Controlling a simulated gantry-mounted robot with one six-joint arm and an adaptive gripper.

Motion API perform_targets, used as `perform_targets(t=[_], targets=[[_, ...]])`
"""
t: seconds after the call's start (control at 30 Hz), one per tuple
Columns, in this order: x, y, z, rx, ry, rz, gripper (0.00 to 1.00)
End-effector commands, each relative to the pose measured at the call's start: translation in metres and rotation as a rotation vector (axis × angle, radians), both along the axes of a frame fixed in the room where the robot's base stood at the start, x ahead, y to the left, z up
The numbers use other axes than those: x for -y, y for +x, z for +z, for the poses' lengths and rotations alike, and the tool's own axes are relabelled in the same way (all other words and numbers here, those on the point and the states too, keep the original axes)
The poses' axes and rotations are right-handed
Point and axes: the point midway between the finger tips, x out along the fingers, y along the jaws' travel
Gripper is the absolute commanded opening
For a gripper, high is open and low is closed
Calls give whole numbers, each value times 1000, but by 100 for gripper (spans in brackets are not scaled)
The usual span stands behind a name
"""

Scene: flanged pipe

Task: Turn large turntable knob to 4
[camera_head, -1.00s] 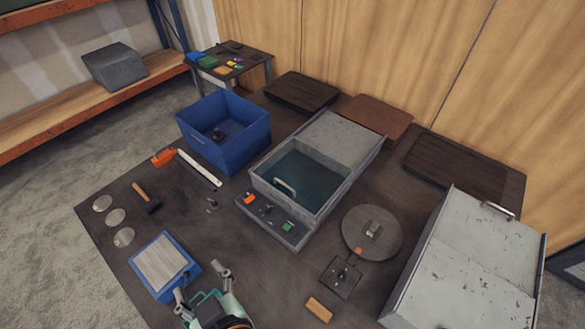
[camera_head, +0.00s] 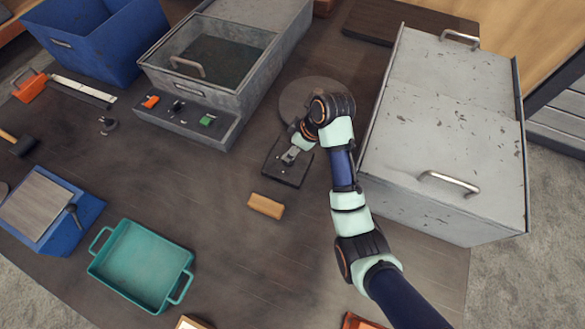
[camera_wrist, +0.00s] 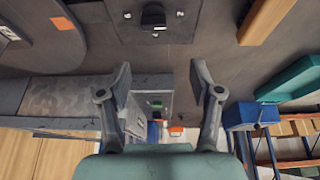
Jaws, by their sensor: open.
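The dark square knob plate (camera_head: 287,170) lies in front of the round grey turntable disc (camera_head: 296,97), which my arm partly covers. In the wrist view the knob (camera_wrist: 153,16) stands on its plate (camera_wrist: 185,25) at the top edge, partly cut off; I cannot read its setting. The disc (camera_wrist: 35,40) shows at upper left with an orange mark. My gripper (camera_head: 291,155) is over the plate in the head view and hides the knob there. In the wrist view my gripper (camera_wrist: 160,80) has its two fingers wide apart, nothing between them, and the knob beyond the tips.
A large grey metal box (camera_head: 440,130) stands close to the right of my arm. A grey glass-topped case (camera_head: 215,60) with a button panel is at left. A wooden block (camera_head: 266,206) lies just in front of the plate. A teal tray (camera_head: 140,265) is at front left.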

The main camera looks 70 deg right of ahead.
Motion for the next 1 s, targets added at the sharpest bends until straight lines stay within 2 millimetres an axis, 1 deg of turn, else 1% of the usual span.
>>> perform_targets(t=[0.03,0.1,0.23,0.33,0.6,0.7,0.8,1.0], targets=[[8,-8,-16,-4,10,-2,65],[13,-14,-19,-10,18,2,65],[14,-15,-17,-12,21,3,65],[13,-12,-26,-13,22,3,65],[14,7,-74,-13,21,3,65],[14,12,-84,-13,20,3,65],[15,14,-89,-13,21,2,65],[15,15,-88,-12,20,1,65]])
